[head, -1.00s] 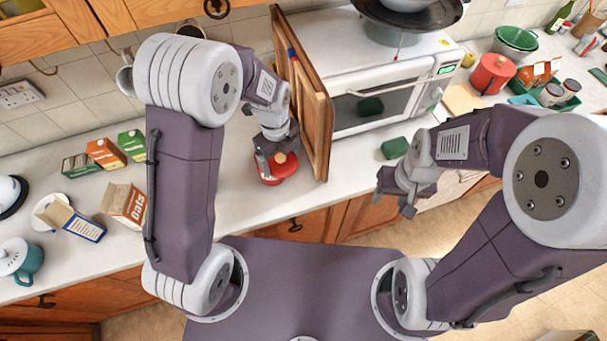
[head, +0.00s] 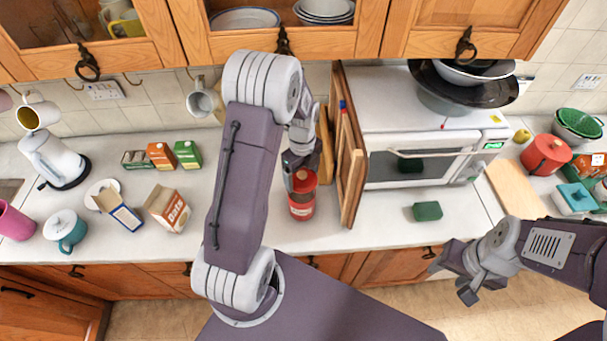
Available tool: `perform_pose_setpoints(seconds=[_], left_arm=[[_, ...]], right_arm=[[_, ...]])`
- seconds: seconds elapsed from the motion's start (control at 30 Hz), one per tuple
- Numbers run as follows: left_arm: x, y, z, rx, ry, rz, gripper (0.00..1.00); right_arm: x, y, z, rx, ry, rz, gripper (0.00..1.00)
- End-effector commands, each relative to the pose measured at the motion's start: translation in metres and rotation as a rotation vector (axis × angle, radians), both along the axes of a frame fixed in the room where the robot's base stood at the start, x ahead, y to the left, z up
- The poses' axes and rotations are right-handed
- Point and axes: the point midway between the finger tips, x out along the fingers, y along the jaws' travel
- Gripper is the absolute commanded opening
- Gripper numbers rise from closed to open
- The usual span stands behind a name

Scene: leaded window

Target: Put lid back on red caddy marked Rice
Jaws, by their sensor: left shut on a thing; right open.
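The red caddy (head: 302,207) stands upright on the counter, left of the open wooden door; its label is too small to read. A red lid (head: 304,184) is at the top of the caddy. I cannot tell whether it is fully seated. My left gripper (head: 301,172) is directly above the caddy, pointing down and shut on the lid, and hides part of it. My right gripper (head: 465,285) is open and empty, in front of the counter at the lower right.
A green block (head: 427,211) lies in front of the microwave. Left are an oats box (head: 167,208), other cartons and a teal mug (head: 65,232). A red pot (head: 546,154) is at the right.

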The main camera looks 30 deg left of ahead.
Motion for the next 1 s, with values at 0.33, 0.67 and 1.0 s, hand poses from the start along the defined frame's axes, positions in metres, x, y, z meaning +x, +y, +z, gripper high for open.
perform_pose_setpoints(seconds=[0.33,0.67,1.0], left_arm=[[-0.001,0.0,-0.045,0.0,0.002,0.0,0.47],[0.0,0.0,-0.054,0.0,0.0,-0.001,0.47],[0.0,0.0,-0.054,0.0,0.0,-0.001,0.47]], right_arm=[[0.0,0.0,-0.039,0.0,0.0,0.0,0.49],[0.0,0.0,-0.044,0.0,0.0,0.0,0.49],[0.0,0.0,-0.044,0.0,0.0,0.0,0.49]])
